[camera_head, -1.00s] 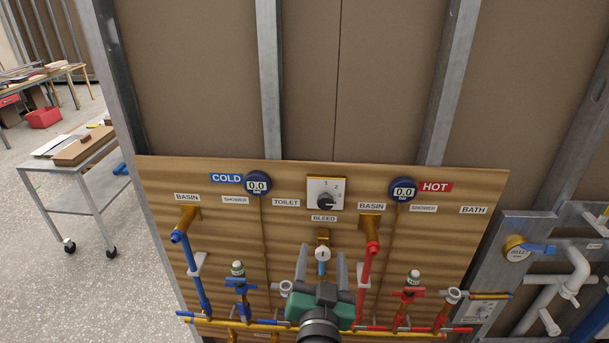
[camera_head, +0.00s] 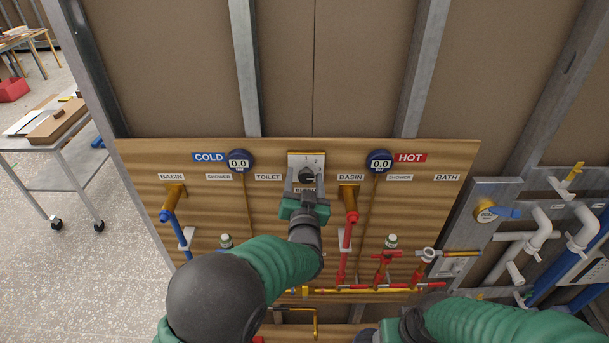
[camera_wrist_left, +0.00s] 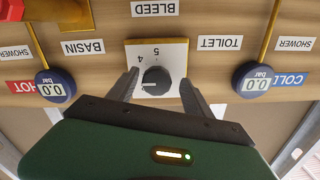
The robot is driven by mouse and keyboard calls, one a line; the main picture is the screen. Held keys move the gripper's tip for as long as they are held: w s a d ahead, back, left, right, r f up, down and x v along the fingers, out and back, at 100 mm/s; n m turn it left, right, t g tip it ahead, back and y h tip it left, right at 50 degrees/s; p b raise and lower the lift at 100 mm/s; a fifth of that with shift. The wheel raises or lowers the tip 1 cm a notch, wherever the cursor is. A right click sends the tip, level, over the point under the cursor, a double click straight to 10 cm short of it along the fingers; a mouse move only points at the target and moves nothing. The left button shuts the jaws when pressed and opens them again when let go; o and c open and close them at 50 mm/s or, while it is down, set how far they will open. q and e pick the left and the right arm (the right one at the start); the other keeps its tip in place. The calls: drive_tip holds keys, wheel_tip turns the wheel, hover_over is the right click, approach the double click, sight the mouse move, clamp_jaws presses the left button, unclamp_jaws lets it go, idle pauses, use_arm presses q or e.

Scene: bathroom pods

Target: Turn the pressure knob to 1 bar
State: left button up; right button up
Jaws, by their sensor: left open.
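The pressure knob (camera_head: 307,174) is a dark round dial on a white numbered plate in the upper middle of the wooden board. My left gripper (camera_head: 305,180) is open, with one finger on each side of the knob. The upside-down left wrist view shows the knob (camera_wrist_left: 156,80) between the open fingers of the left gripper (camera_wrist_left: 158,83); I cannot tell if they touch it. A light mark shows on the knob's face. The cold gauge (camera_head: 240,161) and hot gauge (camera_head: 379,162) both read 0.0 bar. My right gripper is out of view.
A blue pipe (camera_head: 177,228) and a red pipe (camera_head: 348,235) stand out from the board below and beside the left arm. Valves and white pipes (camera_head: 520,245) are at the right. A metal cart (camera_head: 55,165) stands at the left.

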use_arm(q)
drive_tip(key=shift+d, duration=0.1)
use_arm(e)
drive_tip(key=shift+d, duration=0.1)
